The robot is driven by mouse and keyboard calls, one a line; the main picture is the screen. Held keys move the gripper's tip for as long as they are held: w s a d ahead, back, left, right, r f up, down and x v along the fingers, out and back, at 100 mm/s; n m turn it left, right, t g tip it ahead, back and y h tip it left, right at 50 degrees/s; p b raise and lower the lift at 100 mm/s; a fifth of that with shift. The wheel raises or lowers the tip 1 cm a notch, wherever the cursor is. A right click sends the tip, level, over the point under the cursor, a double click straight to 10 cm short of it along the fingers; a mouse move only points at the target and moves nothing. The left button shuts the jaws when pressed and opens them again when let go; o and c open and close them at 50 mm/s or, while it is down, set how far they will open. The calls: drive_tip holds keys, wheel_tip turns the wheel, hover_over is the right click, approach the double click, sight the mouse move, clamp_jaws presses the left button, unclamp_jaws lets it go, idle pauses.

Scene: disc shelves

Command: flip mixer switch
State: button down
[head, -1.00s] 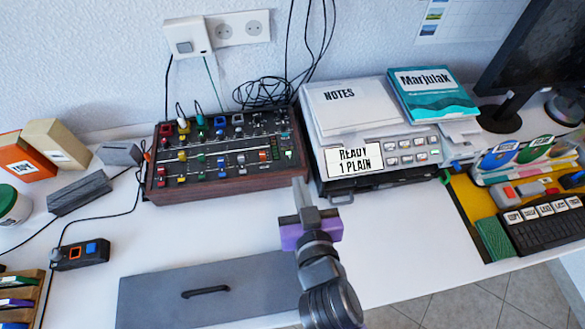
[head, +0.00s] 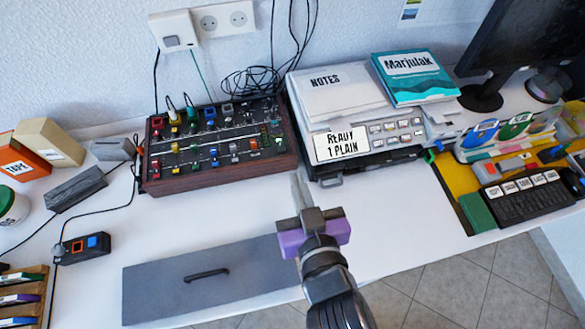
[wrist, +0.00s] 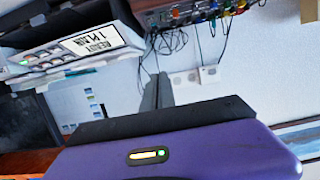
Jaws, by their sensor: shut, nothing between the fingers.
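The mixer (head: 215,145) is a dark panel with wooden sides, coloured knobs and plugged cables, at the back of the desk in the head view. In the wrist view its knobs (wrist: 185,14) show at the top edge. The panel is crowded, and I cannot tell which part is the switch. My gripper (head: 300,185), on a purple mount, is in front of the mixer's right side, apart from it, above the desk. Its fingers (wrist: 157,90) are shut together and empty.
A printer-like device (head: 375,145) with a "READY 1 PLAIN" display stands right of the mixer, carrying notes and a teal book. A grey panel with a handle (head: 205,280) is at the front. A small box with two buttons (head: 85,247) is left. White desk between is clear.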

drive_tip(key=shift+v, duration=1.25)
drive_tip(key=shift+r, duration=0.2)
